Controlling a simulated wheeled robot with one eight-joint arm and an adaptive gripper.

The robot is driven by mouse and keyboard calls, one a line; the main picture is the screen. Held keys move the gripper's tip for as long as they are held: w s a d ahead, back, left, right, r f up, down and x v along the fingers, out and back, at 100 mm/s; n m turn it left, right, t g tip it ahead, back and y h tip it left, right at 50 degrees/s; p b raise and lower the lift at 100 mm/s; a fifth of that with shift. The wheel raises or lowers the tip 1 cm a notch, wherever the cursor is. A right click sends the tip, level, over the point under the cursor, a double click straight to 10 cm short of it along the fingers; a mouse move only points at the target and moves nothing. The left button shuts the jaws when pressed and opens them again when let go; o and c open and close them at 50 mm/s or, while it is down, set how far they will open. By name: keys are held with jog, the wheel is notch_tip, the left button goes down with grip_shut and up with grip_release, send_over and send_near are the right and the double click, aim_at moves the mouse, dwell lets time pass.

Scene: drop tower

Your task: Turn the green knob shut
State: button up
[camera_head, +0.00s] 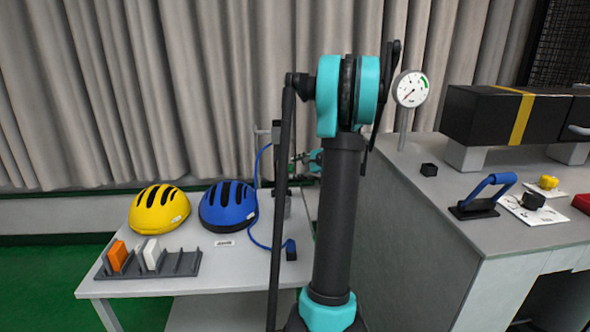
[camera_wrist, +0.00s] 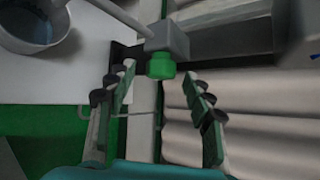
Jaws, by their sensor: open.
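The green knob (camera_wrist: 160,67) sits on the end of a grey block (camera_wrist: 168,42) in the wrist view. My gripper (camera_wrist: 158,82) is open, with one finger on each side of the knob's lower end in the picture. The fingertips are apart from each other, and I see no clear contact with the knob. In the head view my arm hides most of the gripper, and I cannot make out the knob there.
A small table (camera_head: 215,270) holds a yellow helmet (camera_head: 158,210), a blue helmet (camera_head: 228,208) and a grey rack (camera_head: 180,264). A blue hose (camera_head: 256,236) hangs near my arm. A grey cup (camera_wrist: 32,28) is close in the wrist view. A dial gauge (camera_head: 410,89) stands right.

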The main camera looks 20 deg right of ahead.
jog(key=shift+w+a+f, duration=0.2)
jog(key=shift+w+f, duration=0.05)
jog(key=shift+w, duration=0.1)
jog(key=c, duration=1.1)
jog(key=shift+c, duration=0.2)
jog(key=shift+t, duration=0.3)
jog(key=shift+f+n+t+y, duration=0.25)
jog(key=shift+n+t+y, duration=0.5)
jog(key=shift+n+t, duration=0.7)
jog(key=shift+f+n+t+y, duration=0.25)
jog(key=shift+n+t+y, duration=0.45)
jog(key=shift+n+t, duration=0.75)
jog(key=shift+f+n+t+y, duration=0.25)
jog(key=shift+n+t+y, duration=0.5)
jog(key=shift+n+t, duration=0.7)
jog(key=shift+t, duration=0.25)
